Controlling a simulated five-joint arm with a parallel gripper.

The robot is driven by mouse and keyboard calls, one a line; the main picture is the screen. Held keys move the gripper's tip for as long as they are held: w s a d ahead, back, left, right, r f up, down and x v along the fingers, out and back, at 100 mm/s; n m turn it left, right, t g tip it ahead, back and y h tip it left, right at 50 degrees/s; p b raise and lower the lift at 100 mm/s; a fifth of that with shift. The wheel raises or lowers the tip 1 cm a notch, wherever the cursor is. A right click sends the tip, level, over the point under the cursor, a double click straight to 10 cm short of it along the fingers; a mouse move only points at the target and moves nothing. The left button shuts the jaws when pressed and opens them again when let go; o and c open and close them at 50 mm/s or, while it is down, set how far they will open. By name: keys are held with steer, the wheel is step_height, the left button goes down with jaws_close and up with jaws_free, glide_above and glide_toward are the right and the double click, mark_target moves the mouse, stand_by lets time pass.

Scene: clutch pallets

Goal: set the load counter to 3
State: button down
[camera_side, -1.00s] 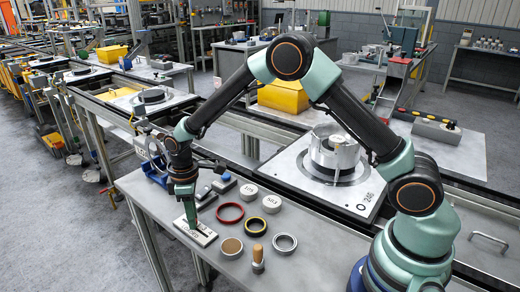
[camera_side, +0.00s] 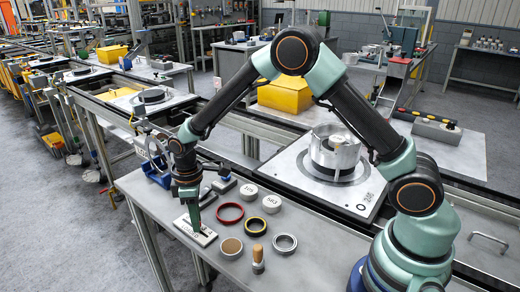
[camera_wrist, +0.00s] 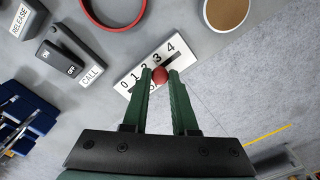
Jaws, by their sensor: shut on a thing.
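The load counter is a pale plate (camera_side: 183,227) at the table's front left edge; in the wrist view the plate (camera_wrist: 129,88) shows numbers 0 to 4 beside a dark slot. Its red round knob (camera_wrist: 160,75) sits between my green fingertips, around the 2 to 3 marks; its exact mark is hard to tell because the knob stands above the slot. My gripper (camera_side: 196,231) points down over the plate and is shut on the knob; it also shows in the wrist view (camera_wrist: 160,78). The fingers hide part of the plate's lettering.
A red ring (camera_side: 230,212), a tan-topped disc (camera_side: 231,247), a wooden-handled stamp (camera_side: 258,260) and more rings lie to the right. A pallet (camera_side: 300,178) with a metal housing stands behind.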

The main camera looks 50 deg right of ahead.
steer(key=shift+s, duration=0.3)
steer(key=c, duration=0.7)
jaws_free()
steer(key=shift+r, duration=0.15)
step_height(320, 180, up, 12)
